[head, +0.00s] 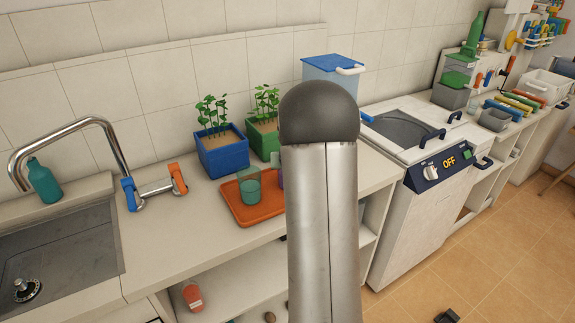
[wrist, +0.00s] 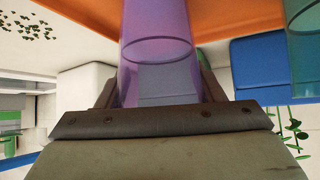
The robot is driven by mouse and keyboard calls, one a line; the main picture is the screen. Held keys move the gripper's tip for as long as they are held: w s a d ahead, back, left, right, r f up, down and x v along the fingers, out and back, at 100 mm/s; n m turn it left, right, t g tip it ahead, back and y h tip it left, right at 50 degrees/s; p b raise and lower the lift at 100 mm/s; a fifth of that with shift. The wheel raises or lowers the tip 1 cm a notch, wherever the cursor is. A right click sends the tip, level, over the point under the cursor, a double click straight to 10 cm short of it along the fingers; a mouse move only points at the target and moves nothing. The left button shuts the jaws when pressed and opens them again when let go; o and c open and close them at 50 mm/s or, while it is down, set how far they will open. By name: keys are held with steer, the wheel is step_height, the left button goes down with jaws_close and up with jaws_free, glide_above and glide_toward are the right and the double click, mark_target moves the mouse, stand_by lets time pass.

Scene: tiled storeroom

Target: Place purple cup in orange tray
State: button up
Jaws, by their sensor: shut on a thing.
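The purple cup (wrist: 158,30) is between the fingers of my gripper (wrist: 160,85), which is shut on it. In the head view only a thin purple sliver of the cup (head: 281,176) shows beside my arm, at the tray's right side. The orange tray (head: 240,213) lies on the counter, and its orange surface (wrist: 90,12) also shows behind the cup in the wrist view. I cannot tell whether the cup touches the tray. My arm hides my gripper and the tray's right end in the head view.
A teal cup (head: 249,187) stands on the tray, left of the purple cup. Behind the tray are a blue planter (head: 225,158) and a green planter (head: 262,143). A sink (head: 60,250) with a tap is at left. A blue-lidded container (head: 320,70) stands behind my arm.

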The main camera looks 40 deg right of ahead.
steer(key=shift+f, duration=0.15)
steer(key=o, duration=1.1)
steer(key=shift+o, duration=0.2)
